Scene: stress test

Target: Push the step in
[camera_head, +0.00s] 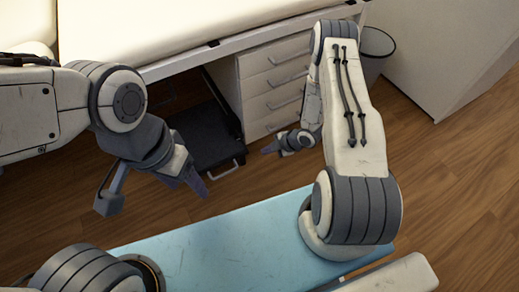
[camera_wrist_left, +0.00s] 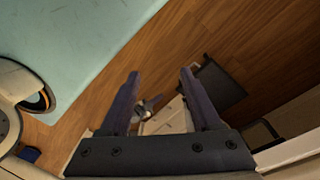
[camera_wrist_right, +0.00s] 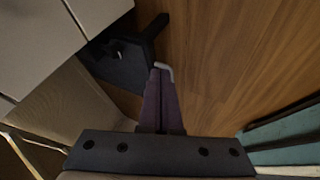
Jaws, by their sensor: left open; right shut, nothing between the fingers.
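The step (camera_head: 208,136) is a black low platform with a light handle bar on its front edge, sticking out from the recess under the white exam table (camera_head: 190,50). It also shows as a dark panel in the left wrist view (camera_wrist_left: 218,87). My left gripper (camera_head: 190,183) is open and empty, in front of the step, apart from it. My right gripper (camera_head: 267,149) is shut and empty, just right of the step by the drawers. In the right wrist view its closed fingers (camera_wrist_right: 160,85) overlap a light bar; contact cannot be told.
White drawers (camera_head: 275,85) stand right of the recess. A bin (camera_head: 374,48) and a white cabinet (camera_head: 440,50) are behind my right arm. A pale blue surface (camera_head: 225,245) lies in front.

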